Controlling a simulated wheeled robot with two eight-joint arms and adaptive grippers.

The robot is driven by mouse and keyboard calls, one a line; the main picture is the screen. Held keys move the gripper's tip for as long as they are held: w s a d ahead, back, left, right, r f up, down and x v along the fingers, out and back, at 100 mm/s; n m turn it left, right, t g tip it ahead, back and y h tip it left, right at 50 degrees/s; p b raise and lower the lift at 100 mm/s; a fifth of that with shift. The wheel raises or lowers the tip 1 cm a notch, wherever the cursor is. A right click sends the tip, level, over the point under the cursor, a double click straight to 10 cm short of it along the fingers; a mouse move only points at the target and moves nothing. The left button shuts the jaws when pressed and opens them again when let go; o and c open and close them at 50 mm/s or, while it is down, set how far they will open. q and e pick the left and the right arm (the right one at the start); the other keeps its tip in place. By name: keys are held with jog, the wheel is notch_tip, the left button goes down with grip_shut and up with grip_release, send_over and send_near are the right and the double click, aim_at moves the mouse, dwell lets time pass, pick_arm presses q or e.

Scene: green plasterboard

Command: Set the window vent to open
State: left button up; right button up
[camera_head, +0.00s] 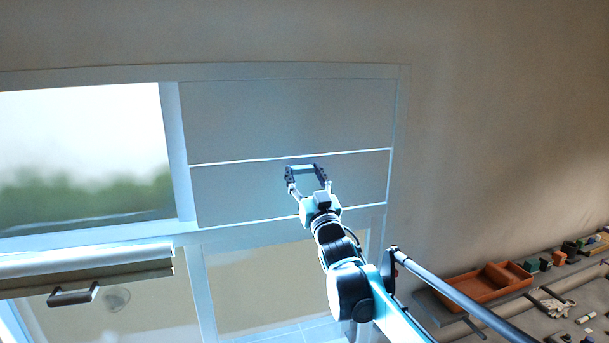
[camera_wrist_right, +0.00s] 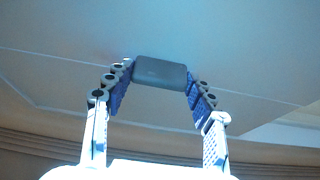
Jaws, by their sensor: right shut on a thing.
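The window vent shows as a grey panel (camera_head: 240,188) in the right part of the pale window frame, with bright lines along its top and bottom edges. A small grey block-like grip (camera_wrist_right: 160,72) stands on the panel and shows in the right wrist view. My right gripper (camera_head: 305,172) is at the panel, with its two fingers on either side of the grip. In the wrist view the right gripper (camera_wrist_right: 158,78) is shut on this grip. How far the vent is turned or tilted I cannot tell. My left gripper is out of view.
A window pane (camera_head: 85,150) is at the left. Below it, a pale ledge or sash (camera_head: 90,262) has a dark handle (camera_head: 72,296) under it. An orange tray (camera_head: 485,283) and several small items lie on a bench at the lower right. The wall (camera_head: 480,130) is bare.

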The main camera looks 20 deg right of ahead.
jog(key=s+f+t+b, duration=0.4)
jog(key=s+b, duration=0.2)
jog(key=b, duration=0.3)
jog(key=shift+s+f+t, duration=0.15)
jog(key=shift+f+t, duration=0.15)
jog(key=shift+t, duration=0.1)
jog(key=shift+f, duration=0.1)
jog(key=o, duration=1.7)
jog(key=shift+d, duration=0.1)
jog(key=v, duration=1.2)
